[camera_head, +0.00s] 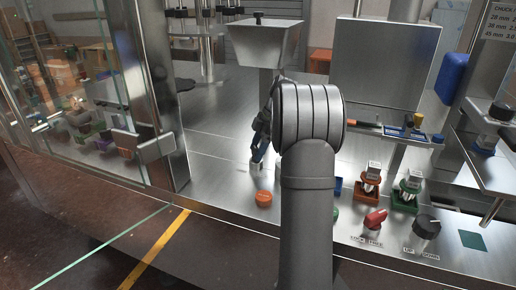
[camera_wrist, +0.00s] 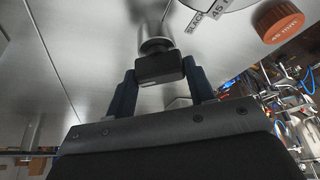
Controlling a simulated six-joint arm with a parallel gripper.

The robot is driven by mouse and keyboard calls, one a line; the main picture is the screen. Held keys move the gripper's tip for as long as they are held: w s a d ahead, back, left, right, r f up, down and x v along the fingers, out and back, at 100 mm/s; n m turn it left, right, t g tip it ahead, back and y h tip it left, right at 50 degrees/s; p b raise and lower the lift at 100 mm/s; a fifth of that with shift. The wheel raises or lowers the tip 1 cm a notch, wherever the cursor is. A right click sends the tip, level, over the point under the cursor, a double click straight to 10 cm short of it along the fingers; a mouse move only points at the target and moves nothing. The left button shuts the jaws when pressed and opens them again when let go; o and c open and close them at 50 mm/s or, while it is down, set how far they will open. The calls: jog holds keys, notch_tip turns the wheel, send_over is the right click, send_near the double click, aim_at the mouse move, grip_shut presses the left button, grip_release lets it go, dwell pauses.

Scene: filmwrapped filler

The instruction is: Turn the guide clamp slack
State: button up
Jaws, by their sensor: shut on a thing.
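The guide clamp appears as a dark block-shaped handle (camera_wrist: 160,67) on a round metal post, beside a label reading "SLACK" (camera_wrist: 195,19). In the wrist view my gripper (camera_wrist: 161,84) has one dark finger on each side of the handle and is shut on it. In the head view my gripper (camera_head: 258,155) points down at the steel deck beside a small pale cylindrical part (camera_head: 256,169). My arm hides part of the deck, and the handle itself cannot be made out there. I cannot tell the clamp's exact turn angle.
An orange cap marked 45 mm (camera_wrist: 281,22) sits close by, also in the head view (camera_head: 263,198). A red knob (camera_head: 375,219), a black knob (camera_head: 427,227) and metal parts in coloured holders stand right of my arm. A hopper (camera_head: 263,42) stands behind; a glass guard (camera_head: 75,90) stands left.

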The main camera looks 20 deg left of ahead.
dwell(0.3)
jog(key=o, duration=1)
jog(key=v, duration=1.7)
jog(key=shift+a+r, duration=0.15)
jog(key=shift+r, duration=0.1)
jog(key=shift+f, duration=0.1)
jog(key=x, duration=1.7)
jog(key=shift+f, duration=0.2)
jog(key=shift+r, duration=0.15)
